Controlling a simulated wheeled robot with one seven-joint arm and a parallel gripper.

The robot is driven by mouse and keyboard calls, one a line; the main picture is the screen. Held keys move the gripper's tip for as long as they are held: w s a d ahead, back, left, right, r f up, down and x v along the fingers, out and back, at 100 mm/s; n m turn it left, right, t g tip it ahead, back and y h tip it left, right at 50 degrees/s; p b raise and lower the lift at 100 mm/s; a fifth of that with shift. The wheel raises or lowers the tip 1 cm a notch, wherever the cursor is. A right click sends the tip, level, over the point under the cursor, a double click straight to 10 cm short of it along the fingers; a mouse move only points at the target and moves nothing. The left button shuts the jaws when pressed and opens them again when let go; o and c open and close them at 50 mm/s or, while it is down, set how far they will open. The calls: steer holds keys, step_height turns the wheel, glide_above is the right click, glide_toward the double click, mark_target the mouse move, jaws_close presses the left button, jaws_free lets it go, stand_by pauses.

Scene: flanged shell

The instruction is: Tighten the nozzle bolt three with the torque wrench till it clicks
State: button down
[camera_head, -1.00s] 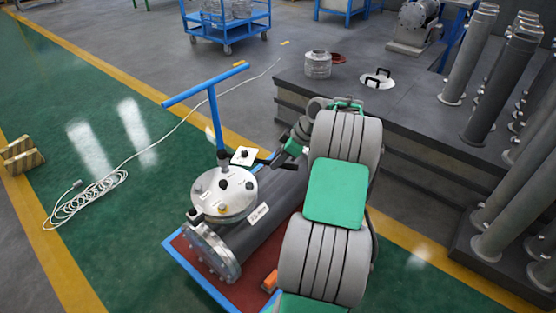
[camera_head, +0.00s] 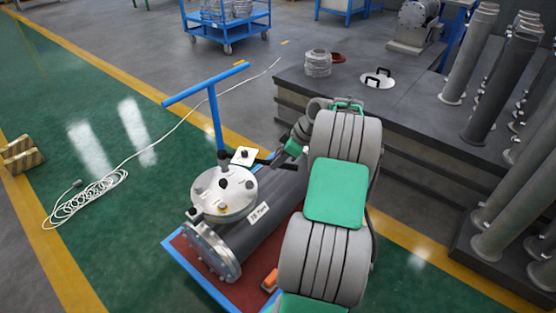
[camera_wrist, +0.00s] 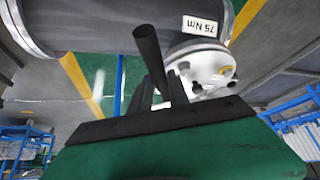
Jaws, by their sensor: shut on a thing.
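The nozzle flange (camera_head: 232,199) is a round pale plate with several dark bolts and knobs, on top of a dark grey shell (camera_head: 232,229). In the wrist view the flange (camera_wrist: 208,62) is upside down at centre right. My gripper (camera_wrist: 162,92) is shut on the black handle of the torque wrench (camera_wrist: 149,52), which points up in the wrist view. In the head view my gripper (camera_head: 268,162) is beside the flange at its upper right, partly hidden by my arm. The wrench's working end and its seat on bolt three cannot be made out.
The shell lies on a red cart bed with a blue frame (camera_head: 196,278). A blue T-shaped handle (camera_head: 213,108) rises behind the flange. An orange item (camera_head: 270,279) lies on the bed. A dark workbench (camera_head: 420,110) with pipes stands right. A white cable (camera_head: 88,197) coils on the floor.

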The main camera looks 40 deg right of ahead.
steer(key=shift+f+b, duration=0.75)
steer(key=shift+f, duration=0.3)
steer(key=s+a+m+h+b, duration=0.2)
steer(key=a+m, duration=0.1)
steer(key=a, duration=0.2)
steer(key=s+a+m+t+h+b, duration=0.1)
steer(key=a+m+b, duration=0.2)
steer(key=a, duration=0.3)
steer(key=shift+s+a+m+h, duration=0.25)
steer(key=shift+s+m+h, duration=0.15)
steer(key=shift+m, duration=0.2)
stand_by(2.2)
steer(key=shift+f, duration=0.1)
